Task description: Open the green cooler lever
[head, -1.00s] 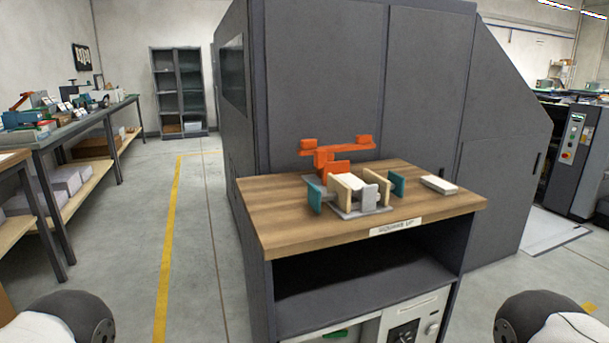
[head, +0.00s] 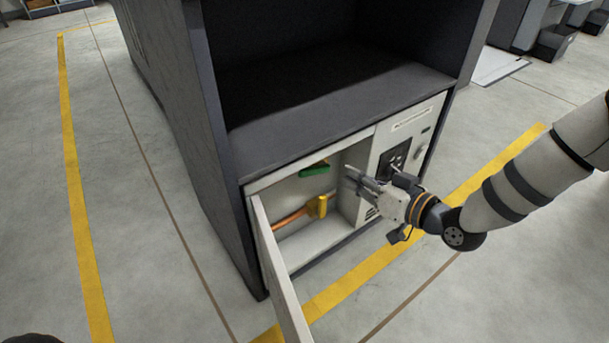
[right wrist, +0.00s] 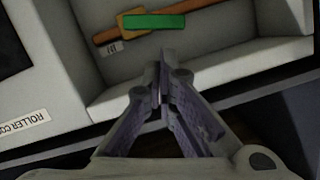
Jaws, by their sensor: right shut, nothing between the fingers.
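The green lever (head: 314,170) is near the top of the open white compartment in the head view. It also shows in the right wrist view (right wrist: 154,21), in front of the copper pipe and yellow fitting. A yellow lever or fitting (head: 317,206) sits on a copper pipe (head: 291,220) lower in the compartment. My right gripper (head: 350,176) is shut and empty at the right side of the compartment opening, to the right of the green lever and apart from it. In the right wrist view the fingertips (right wrist: 160,68) meet below the green lever. My left gripper is out of view.
The compartment door (head: 283,285) stands open toward me on the left. A white panel (head: 408,138) with a dark switch plate (head: 393,158) lies right of the opening. A dark shelf (head: 330,110) is above. Floor in front is clear.

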